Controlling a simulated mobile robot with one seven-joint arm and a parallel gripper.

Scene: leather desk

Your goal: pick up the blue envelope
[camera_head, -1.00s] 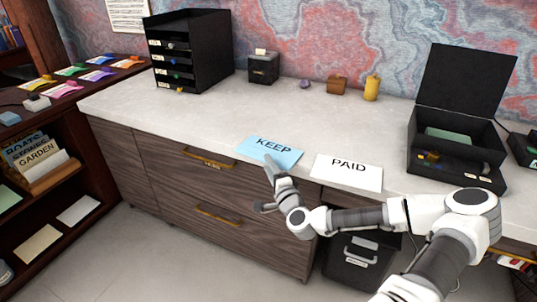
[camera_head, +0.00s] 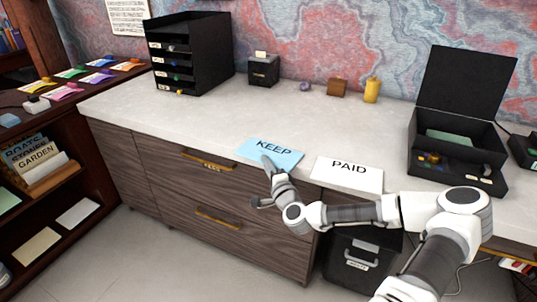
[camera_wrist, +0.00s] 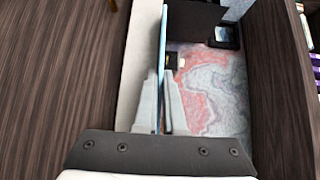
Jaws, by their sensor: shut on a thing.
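The blue envelope (camera_head: 283,159), marked KEEP, lies flat at the front edge of the pale desk top (camera_head: 200,122), left of a white envelope marked PAID. My gripper (camera_head: 267,163) reaches up to its front edge from below and in front. In the wrist view the envelope (camera_wrist: 162,45) shows edge-on as a thin blue strip running between the two fingers of my gripper (camera_wrist: 161,102). The fingers are shut on it. The envelope still appears to rest on or very close to the desk top; I cannot tell whether there is a gap.
The white PAID envelope (camera_head: 347,174) lies just right of the blue one. An open black box (camera_head: 456,165) stands at the right. A black tray tower (camera_head: 190,52) stands at back left. Brass-handled drawers (camera_head: 205,185) are below the desk edge. The middle of the desk is clear.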

